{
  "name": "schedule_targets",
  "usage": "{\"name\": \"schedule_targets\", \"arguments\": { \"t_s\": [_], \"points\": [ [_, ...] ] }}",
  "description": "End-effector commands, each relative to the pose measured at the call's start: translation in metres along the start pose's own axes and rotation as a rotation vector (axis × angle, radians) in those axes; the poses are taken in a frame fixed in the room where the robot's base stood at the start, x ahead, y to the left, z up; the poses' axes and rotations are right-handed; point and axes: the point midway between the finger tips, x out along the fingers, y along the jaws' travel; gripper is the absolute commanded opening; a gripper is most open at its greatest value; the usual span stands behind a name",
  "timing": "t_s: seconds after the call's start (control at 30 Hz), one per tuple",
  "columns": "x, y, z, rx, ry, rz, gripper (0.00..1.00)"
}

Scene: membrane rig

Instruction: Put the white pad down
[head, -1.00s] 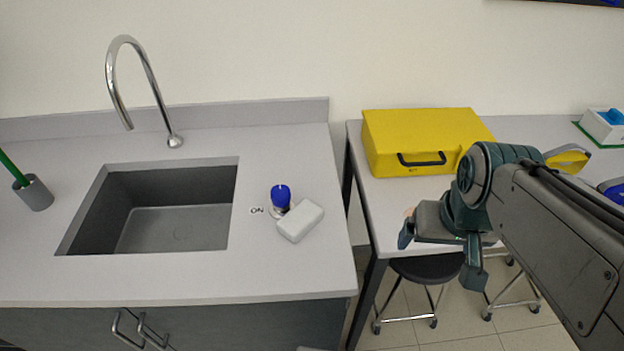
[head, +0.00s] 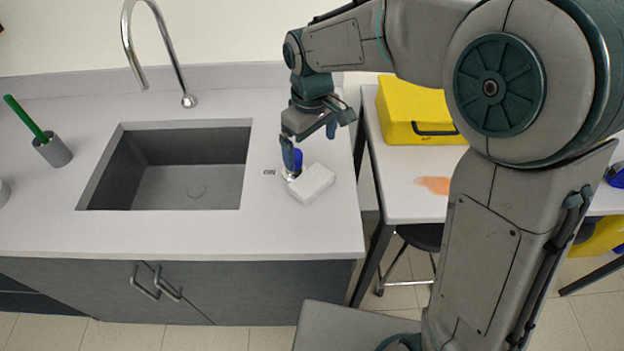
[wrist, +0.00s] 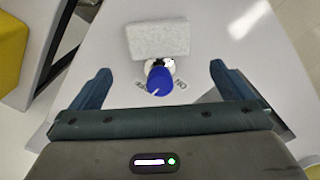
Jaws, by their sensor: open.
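The white pad (head: 312,183) lies on the counter (head: 200,240) to the right of the sink, close beside a small blue-topped knob (head: 297,160). My gripper (head: 310,148) is above the knob, open and empty, its fingers pointing down. In the wrist view the pad (wrist: 158,38) lies just beyond the blue knob (wrist: 158,80). The knob shows between my two open fingers (wrist: 160,85), and the pad is past the fingertips. Whether the pad touches the knob's base cannot be told.
The sink (head: 190,180) with a tall faucet (head: 165,50) is to the left. A grey cup with a green-handled brush (head: 53,150) stands at far left. A yellow case (head: 415,112) and an orange smear (head: 433,185) are on the right-hand table.

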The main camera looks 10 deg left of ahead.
Motion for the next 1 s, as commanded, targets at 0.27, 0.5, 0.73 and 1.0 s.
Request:
{"name": "schedule_targets", "arguments": {
  "t_s": [0.27, 0.5, 0.73, 1.0],
  "points": [
    [0.054, 0.000, 0.001, 0.001, -0.004, -0.001, 1.00],
    [0.072, 0.000, 0.001, 0.002, -0.002, 0.000, 1.00],
    [0.101, 0.001, 0.001, 0.001, -0.005, -0.001, 1.00],
    [0.122, 0.002, 0.000, 0.003, 0.001, 0.000, 1.00]
  ]
}}
